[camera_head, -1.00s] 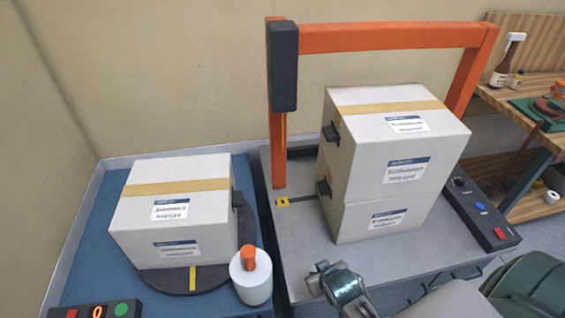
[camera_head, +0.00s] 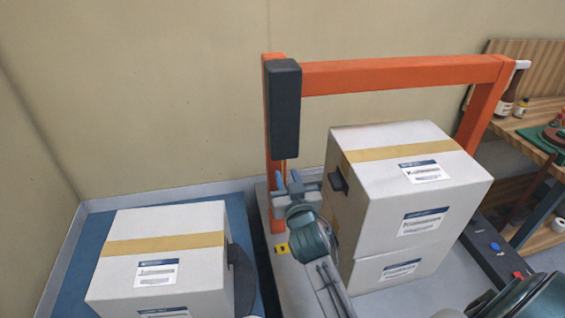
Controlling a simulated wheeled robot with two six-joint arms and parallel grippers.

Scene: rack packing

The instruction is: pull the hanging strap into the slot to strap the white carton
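Two white cartons with tan tape are stacked on the grey strapping table; the upper white carton (camera_head: 385,190) sits squarely on the lower one (camera_head: 395,270). Whether the strap lies between the fingers is too small to tell. My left gripper is out of view.
Another taped carton (camera_head: 160,255) stands on the blue table at the left. The orange frame (camera_head: 400,75) arches over the stack. A control panel (camera_head: 490,245) and a wooden shelf with bottles are at the right.

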